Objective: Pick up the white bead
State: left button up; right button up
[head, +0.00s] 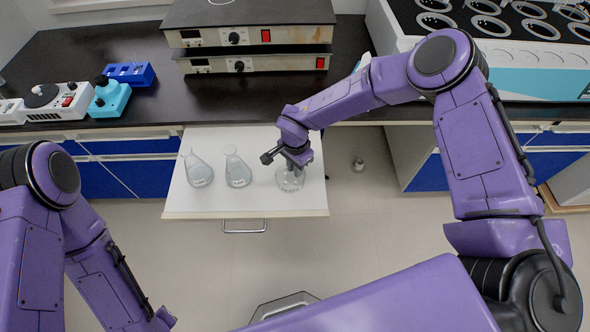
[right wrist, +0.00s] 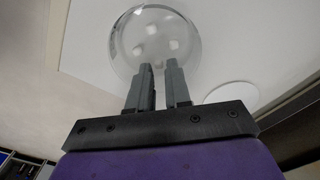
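My left gripper is not in view.
Two clear flasks (head: 198,171) (head: 238,171) stand on the drawer top left of the vessel. Stacked hotplates (head: 250,40) stand on the dark bench behind. A small item (head: 358,165) is on the floor at right. A pale disc (right wrist: 232,95) shows in the wrist view.

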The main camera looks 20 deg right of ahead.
jog(key=shift+f, duration=0.6)
grip_shut()
jog(key=shift+r, duration=0.1)
